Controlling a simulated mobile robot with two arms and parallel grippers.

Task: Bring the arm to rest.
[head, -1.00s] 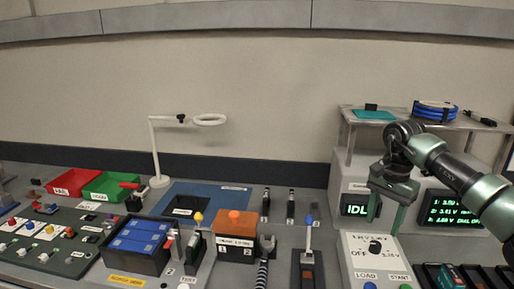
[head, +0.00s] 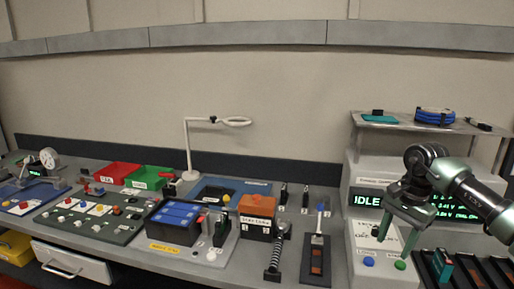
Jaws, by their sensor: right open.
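My right arm comes in from the right edge of the head view. Its gripper (head: 393,249) is open and empty, with its green fingers pointing down. The fingers show in front of the control box (head: 364,240), with one fingertip near the green button (head: 400,265). I cannot tell whether it touches. The gripper hides part of the box's dial and of the tester screen (head: 368,200) that reads IDLE. My left gripper is not in view.
A metal shelf (head: 390,124) with a blue coil (head: 435,116) stands above the tester. A black slotted rack (head: 475,270) lies below my right arm. A blue battery block (head: 174,215), an orange-topped box (head: 257,205) and a lamp (head: 189,150) stand to the left.

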